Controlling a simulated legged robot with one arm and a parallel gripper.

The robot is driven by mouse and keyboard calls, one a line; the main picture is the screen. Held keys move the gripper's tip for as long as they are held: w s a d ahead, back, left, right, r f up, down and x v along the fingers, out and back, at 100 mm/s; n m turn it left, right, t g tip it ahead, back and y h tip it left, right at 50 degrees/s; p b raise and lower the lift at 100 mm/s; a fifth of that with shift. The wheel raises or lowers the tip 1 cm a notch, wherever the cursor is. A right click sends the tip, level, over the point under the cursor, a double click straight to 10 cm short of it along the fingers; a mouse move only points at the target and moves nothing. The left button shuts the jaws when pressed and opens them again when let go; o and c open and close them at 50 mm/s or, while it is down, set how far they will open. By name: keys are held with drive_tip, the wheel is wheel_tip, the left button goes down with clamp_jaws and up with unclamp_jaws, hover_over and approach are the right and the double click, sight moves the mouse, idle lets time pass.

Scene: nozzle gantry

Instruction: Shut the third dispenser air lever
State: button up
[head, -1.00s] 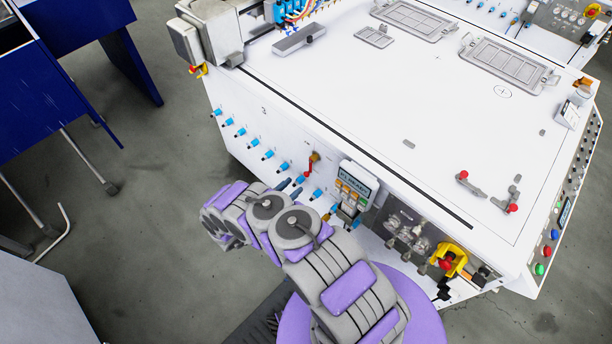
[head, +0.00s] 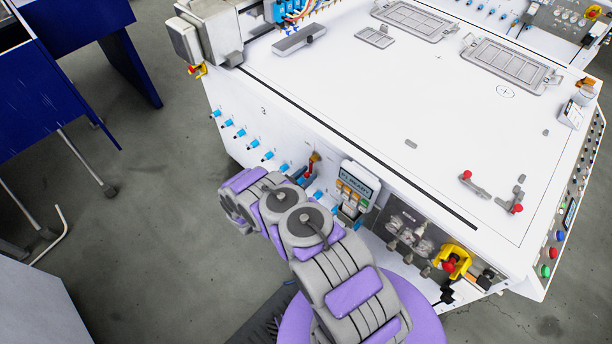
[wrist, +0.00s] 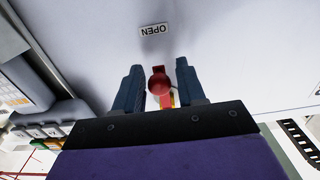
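A red lever (wrist: 159,84) with a round knob shows in the wrist view, in front of the white panel under a small upside-down "OPEN" label (wrist: 156,31). My gripper (wrist: 158,72) is open, with one dark finger on each side of the lever. A gap shows on both sides, so the fingers are not closed on it. In the head view the red lever (head: 313,160) is on the machine's front face, just left of the small display, with a yellow-orange part. My gripper is mostly hidden behind my arm there.
A row of blue fittings (head: 240,132) runs along the machine's front face. A display unit (head: 357,188) stands right of the lever, and a yellow-guarded red button (head: 451,264) is farther right. Blue furniture (head: 50,100) stands at left, with open floor between.

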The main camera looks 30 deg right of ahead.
clamp_jaws()
idle(0.5)
